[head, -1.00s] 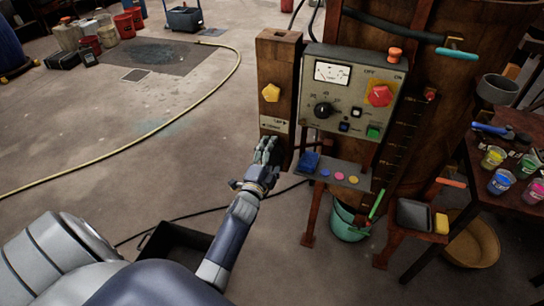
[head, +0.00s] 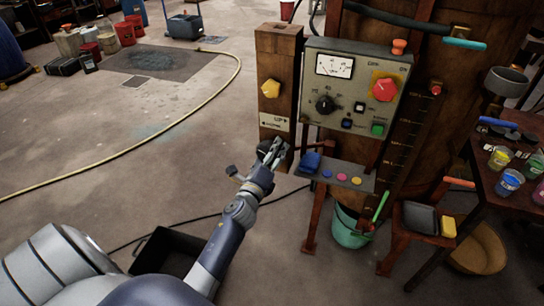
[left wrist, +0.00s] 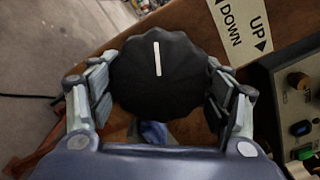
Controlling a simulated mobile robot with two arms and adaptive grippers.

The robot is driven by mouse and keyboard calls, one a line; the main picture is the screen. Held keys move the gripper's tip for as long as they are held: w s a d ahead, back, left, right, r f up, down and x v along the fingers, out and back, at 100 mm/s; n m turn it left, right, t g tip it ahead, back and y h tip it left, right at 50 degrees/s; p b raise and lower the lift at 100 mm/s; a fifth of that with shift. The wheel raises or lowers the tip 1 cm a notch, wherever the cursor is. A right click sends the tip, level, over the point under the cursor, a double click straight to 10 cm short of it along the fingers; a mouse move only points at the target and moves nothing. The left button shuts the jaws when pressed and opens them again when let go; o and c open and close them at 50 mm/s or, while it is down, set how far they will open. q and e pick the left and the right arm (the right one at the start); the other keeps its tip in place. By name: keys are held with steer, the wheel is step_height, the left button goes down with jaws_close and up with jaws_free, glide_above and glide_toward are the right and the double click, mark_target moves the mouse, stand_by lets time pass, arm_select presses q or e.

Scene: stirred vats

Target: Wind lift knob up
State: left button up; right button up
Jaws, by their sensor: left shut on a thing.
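The lift knob (left wrist: 156,75) is a black, lobed round knob with a white pointer line, seen close in the left wrist view. It sits on the lower part of the wooden post (head: 273,90). My left gripper (left wrist: 160,92) has a finger on each side of the knob and is shut on it. In the head view my left gripper (head: 270,155) is at the post's lower front and hides most of the knob. An UP/DOWN label (left wrist: 243,30) is fixed beside the knob; it also shows above it in the head view (head: 275,124). My right gripper does not show.
A grey control panel (head: 335,97) with a gauge, a dial and a red knob stands right of the post. A small shelf (head: 352,174) with coloured discs juts out below it. A green bucket (head: 349,228) is underneath. Open floor lies to the left.

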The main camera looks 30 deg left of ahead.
arm_select(q)
steer(key=shift+m, duration=0.6)
steer(key=o, duration=1.1)
steer(key=v, duration=1.2)
steer(key=shift+a+f, duration=0.1)
